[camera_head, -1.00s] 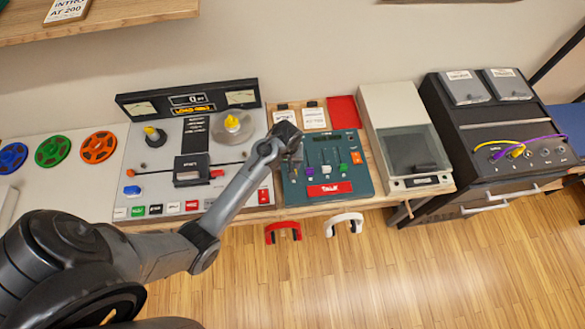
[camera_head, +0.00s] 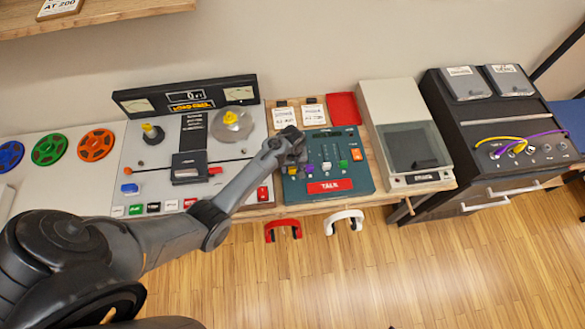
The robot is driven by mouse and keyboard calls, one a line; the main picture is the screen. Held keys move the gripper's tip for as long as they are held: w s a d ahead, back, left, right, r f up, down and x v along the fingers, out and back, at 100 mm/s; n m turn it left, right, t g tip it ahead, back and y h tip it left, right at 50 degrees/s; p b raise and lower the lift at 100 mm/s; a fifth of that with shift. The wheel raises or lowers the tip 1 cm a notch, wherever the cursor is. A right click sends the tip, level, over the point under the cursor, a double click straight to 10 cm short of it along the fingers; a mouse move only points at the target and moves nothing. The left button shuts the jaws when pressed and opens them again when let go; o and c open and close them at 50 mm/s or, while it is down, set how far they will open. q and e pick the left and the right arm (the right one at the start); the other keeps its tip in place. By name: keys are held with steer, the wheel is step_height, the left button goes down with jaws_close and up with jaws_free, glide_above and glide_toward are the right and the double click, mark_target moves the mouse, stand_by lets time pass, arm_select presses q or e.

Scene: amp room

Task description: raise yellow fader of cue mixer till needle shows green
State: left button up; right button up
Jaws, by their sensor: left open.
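The cue mixer (camera_head: 360,179) is the teal panel at the middle of the desk, with a red TALK bar (camera_head: 329,186) on its front. Its purple fader (camera_head: 309,168), a pale fader (camera_head: 326,166) and its green fader (camera_head: 343,164) show to the right of my left gripper. My left gripper (camera_head: 295,160) is open over the mixer's left part, pointing down; whether it touches anything I cannot tell. My right gripper is not in view.
A tape machine (camera_head: 232,165) with two meters stands left of the mixer, under my forearm. A turntable-like box (camera_head: 385,105) and a patch cabinet (camera_head: 470,130) with yellow and purple cables stand right. Red (camera_head: 283,230) and white headphones (camera_head: 345,221) hang at the front edge.

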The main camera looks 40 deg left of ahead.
arm_select(q)
steer(key=shift+f, duration=0.55)
steer(key=shift+c, duration=0.4)
jaws_close()
steer(key=shift+a, duration=0.1)
